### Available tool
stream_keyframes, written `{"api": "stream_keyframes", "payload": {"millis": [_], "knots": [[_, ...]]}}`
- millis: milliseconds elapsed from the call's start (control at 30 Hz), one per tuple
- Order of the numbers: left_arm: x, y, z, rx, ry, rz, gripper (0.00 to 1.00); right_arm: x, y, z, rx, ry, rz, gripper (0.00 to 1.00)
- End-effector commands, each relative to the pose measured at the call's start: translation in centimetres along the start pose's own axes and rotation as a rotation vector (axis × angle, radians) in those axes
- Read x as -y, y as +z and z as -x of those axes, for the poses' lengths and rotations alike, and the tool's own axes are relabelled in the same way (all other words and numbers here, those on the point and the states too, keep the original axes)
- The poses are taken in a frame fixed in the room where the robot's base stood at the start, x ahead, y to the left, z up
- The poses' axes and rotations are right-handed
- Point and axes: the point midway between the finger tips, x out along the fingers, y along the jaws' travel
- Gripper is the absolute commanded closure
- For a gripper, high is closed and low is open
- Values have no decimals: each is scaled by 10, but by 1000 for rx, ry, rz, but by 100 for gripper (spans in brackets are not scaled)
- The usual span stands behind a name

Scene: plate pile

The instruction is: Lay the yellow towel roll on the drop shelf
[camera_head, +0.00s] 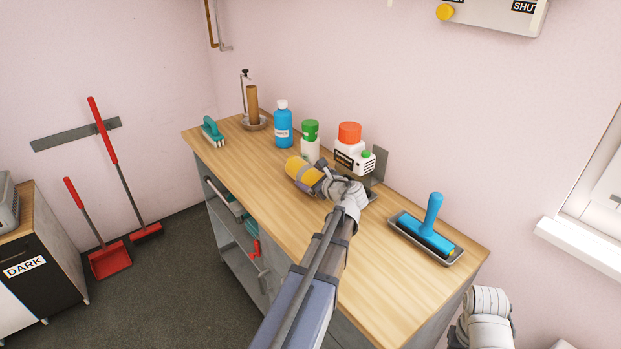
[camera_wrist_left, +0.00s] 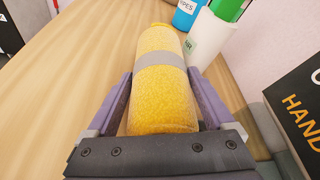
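The yellow towel roll (camera_head: 303,171) with a grey band is over the wooden bench top, near its middle. In the left wrist view the roll (camera_wrist_left: 160,95) lies lengthwise between the purple fingers, which press close on both sides. My left gripper (camera_head: 318,180) is shut on it, and the far end sticks out past the fingertips. I cannot tell whether the roll touches the bench. No surface is clearly marked as the drop shelf; a grey shelf (camera_head: 237,247) shows under the bench. A piece of my right arm shows at the lower right; its gripper is out of view.
On the bench (camera_head: 260,180) stand a teal brush (camera_head: 212,132), a blue bottle (camera_head: 283,127), a green-capped bottle (camera_head: 310,138), a red-capped container (camera_head: 349,145) and a tray with a blue roller (camera_head: 430,232). The bench's front left is clear.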

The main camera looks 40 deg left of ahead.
Motion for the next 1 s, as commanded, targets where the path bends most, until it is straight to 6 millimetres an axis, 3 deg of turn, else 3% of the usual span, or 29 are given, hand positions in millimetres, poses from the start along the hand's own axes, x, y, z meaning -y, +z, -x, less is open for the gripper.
{"api": "stream_keyframes", "payload": {"millis": [100, 400, 800, 1000], "knots": [[0, 0, 0, 0, 0, 0, 0, 0, 0, 0, 0, 0, 0, 50], [1, 3, 3, 0, 0, 0, 0, 0, 0, 4, 0, 0, 0, 50], [1, 5, 79, -1, -3, -2, 0, -3, 2, 30, 0, 0, 0, 50], [1, 3, 108, -1, -2, -1, 0, -4, 2, 38, 0, 0, -1, 50]]}}
